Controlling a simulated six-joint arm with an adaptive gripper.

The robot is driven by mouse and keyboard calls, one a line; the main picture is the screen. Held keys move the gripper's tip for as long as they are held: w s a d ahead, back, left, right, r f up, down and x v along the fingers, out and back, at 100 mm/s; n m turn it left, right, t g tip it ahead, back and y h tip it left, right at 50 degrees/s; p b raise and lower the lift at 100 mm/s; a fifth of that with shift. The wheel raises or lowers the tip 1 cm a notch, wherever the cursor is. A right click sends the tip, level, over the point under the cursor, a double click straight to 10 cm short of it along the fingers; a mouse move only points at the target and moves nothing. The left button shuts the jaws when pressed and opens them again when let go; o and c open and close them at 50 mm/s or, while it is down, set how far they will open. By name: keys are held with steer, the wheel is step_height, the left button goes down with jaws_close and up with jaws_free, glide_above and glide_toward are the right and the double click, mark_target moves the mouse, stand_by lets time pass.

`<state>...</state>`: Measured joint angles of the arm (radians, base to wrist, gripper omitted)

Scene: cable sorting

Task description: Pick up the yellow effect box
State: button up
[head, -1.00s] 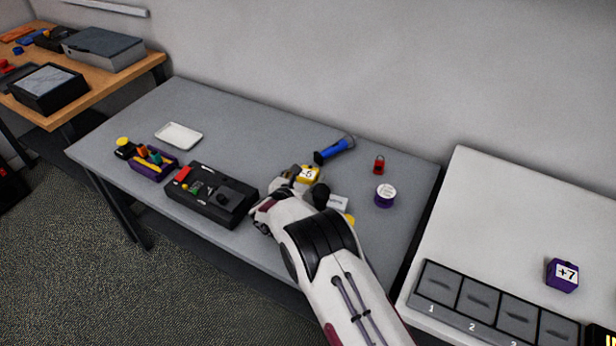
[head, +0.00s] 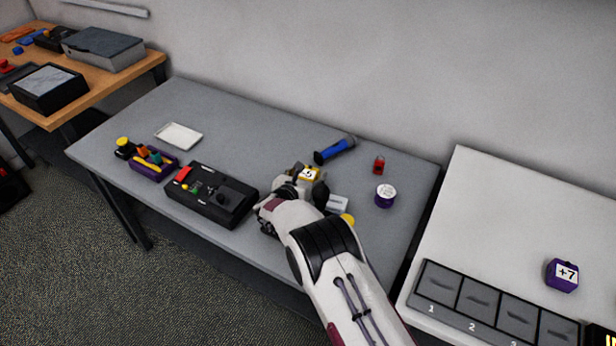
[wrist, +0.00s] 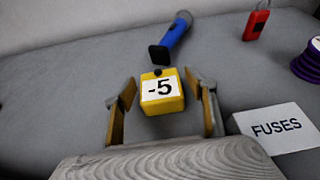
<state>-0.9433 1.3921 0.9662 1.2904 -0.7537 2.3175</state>
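The yellow effect box (wrist: 162,104) is a small cube with a white label reading -5. In the wrist view it stands on the grey table between the two fingers of my gripper (wrist: 165,112). There is a gap on each side, so the fingers are open and not touching it. In the head view the yellow box (head: 309,174) shows just beyond my gripper (head: 306,178), partly hidden by it.
A blue flashlight (wrist: 174,37) lies behind the box. A white FUSES box (wrist: 276,128) is close on the right. A black control box (head: 212,196) is at the left.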

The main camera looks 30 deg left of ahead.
mark_target(308, 172)
steer(key=c, duration=0.9)
steer(key=shift+r, duration=0.2)
steer(key=shift+r, duration=4.85)
